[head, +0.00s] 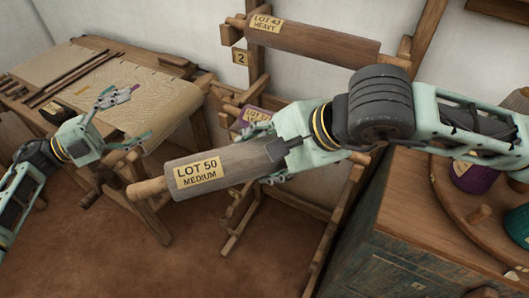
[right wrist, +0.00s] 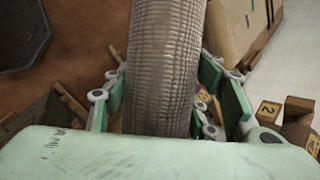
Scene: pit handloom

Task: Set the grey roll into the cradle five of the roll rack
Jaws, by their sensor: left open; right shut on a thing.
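The grey roll (head: 222,168), labelled LOT 50 MEDIUM, is in my right gripper (head: 268,156) in the head view. Its bare wooden end points left and it hangs in the air in front of the rack. The right wrist view shows the grey woven roll (right wrist: 165,60) between the gripper's fingers. The roll rack (head: 256,62) stands behind, with a brown LOT 43 HEAVY roll (head: 310,40) on its upper part and a tag reading 2 (head: 241,57). I see no tag reading five; my arm and roll hide part of the rack. My left gripper (head: 124,118) is open and empty.
A wooden loom with pale cloth (head: 125,85) stands at the back left, close to my left gripper. A purple roll (head: 258,117) is partly hidden behind my right gripper. A wooden cabinet (head: 400,215) bearing a round tray with coloured spools is at the right.

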